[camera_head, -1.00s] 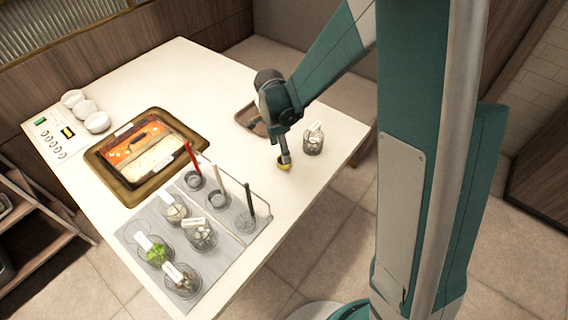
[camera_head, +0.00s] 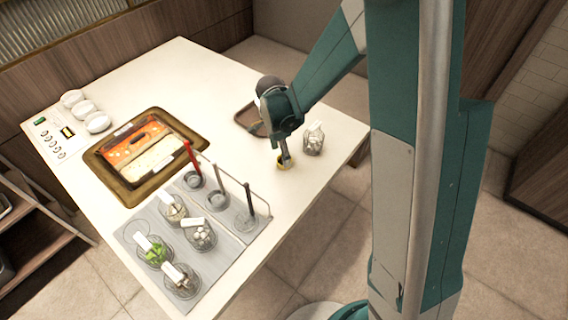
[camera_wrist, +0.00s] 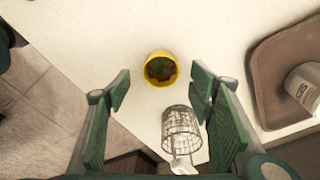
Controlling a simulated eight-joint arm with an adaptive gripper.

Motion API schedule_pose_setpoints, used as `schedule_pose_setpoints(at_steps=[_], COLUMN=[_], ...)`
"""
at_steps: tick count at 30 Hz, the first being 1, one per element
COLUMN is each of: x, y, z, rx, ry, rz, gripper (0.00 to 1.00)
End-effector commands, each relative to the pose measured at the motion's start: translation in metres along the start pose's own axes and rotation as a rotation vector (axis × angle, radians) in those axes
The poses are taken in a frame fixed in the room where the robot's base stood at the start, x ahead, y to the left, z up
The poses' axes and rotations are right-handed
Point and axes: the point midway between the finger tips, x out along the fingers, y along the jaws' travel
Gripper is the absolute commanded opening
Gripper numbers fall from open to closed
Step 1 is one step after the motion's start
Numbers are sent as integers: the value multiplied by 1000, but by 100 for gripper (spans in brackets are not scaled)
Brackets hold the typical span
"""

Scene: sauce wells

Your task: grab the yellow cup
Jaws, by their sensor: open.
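The yellow cup (camera_wrist: 161,69) is small and round, with dark green and brownish contents. In the wrist view it stands upright on the white table, ahead of and between my fingers. In the head view the yellow cup (camera_head: 283,164) is partly hidden by my fingertips. My gripper (camera_wrist: 160,105) is open, its two green-padded fingers spread wide with nothing held between them. In the head view my gripper (camera_head: 284,156) points down right at the cup; I cannot tell if it touches it.
A grey rack (camera_head: 147,216) with several jars and a framed tray (camera_head: 110,187) stand left. The front table edge is near.

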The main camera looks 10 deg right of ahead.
Motion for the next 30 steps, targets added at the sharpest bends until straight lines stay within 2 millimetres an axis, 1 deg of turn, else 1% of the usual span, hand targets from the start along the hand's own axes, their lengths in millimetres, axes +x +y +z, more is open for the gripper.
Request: schedule_pose_setpoints(at_steps=[4,8,15,20,24,30], x=[2,11,37,49,52,52], y=[0,-1,-2,-2,-2,-2], z=[0,0,-1,-1,-1,-1], rx=[0,0,0,0,0,0], ry=[0,0,0,0,0,0], rz=[0,0,0,0,0,0], gripper=[53,53,53,53,53,53])
